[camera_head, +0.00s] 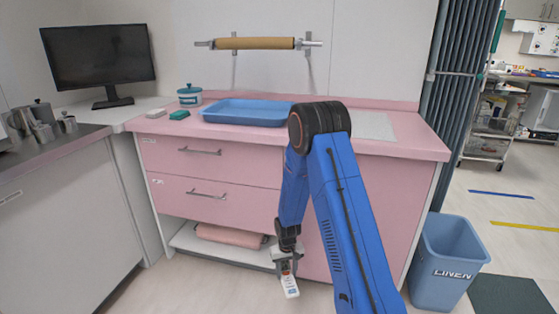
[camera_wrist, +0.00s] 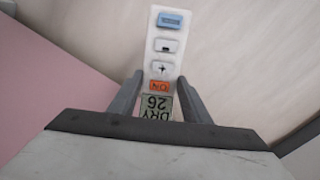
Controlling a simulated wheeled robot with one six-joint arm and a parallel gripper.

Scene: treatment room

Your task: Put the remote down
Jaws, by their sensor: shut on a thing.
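The remote (camera_head: 290,287) is a small white handset held in my gripper (camera_head: 287,267), low in front of the pink cabinet and above the floor. In the wrist view the remote (camera_wrist: 163,58) shows a blue button, two white buttons, an orange button and a small display reading "DRY 26". My gripper (camera_wrist: 158,98) is shut on its display end, with one finger on each side. The remote's other end points away from the gripper and touches nothing that I can see.
The pink counter (camera_head: 210,133) carries a blue tray (camera_head: 248,121), a lidded jar (camera_head: 190,95), a green block (camera_head: 179,115), a white block (camera_head: 156,113) and a pale mat (camera_head: 373,125). A blue linen bin (camera_head: 445,265) stands on the right. A monitor (camera_head: 98,56) stands at left.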

